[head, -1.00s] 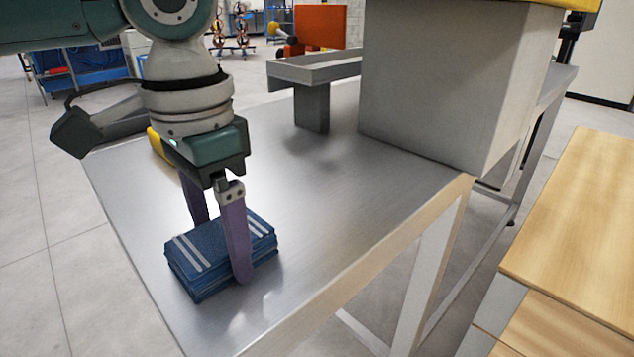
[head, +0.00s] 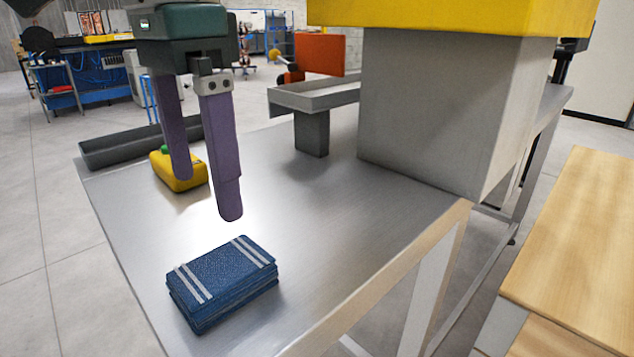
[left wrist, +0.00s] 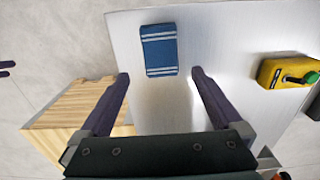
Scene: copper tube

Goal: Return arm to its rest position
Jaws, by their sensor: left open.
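My left gripper (head: 206,198) hangs above the metal table (head: 310,225), open and empty, with its two purple fingers apart. The stack of folded blue cloth with pale stripes (head: 222,282) lies on the table, below and nearer than the fingers in the head view. In the left wrist view the gripper (left wrist: 160,75) has its fingers spread, and the blue cloth (left wrist: 159,52) lies beyond the fingertips, between them in the picture and clear of them.
A yellow box with a green button (head: 178,170) stands on the table behind the gripper. A large grey block with a yellow top (head: 440,105) and a grey tray on a post (head: 315,95) stand at the back. A wooden surface (head: 580,240) is at the right.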

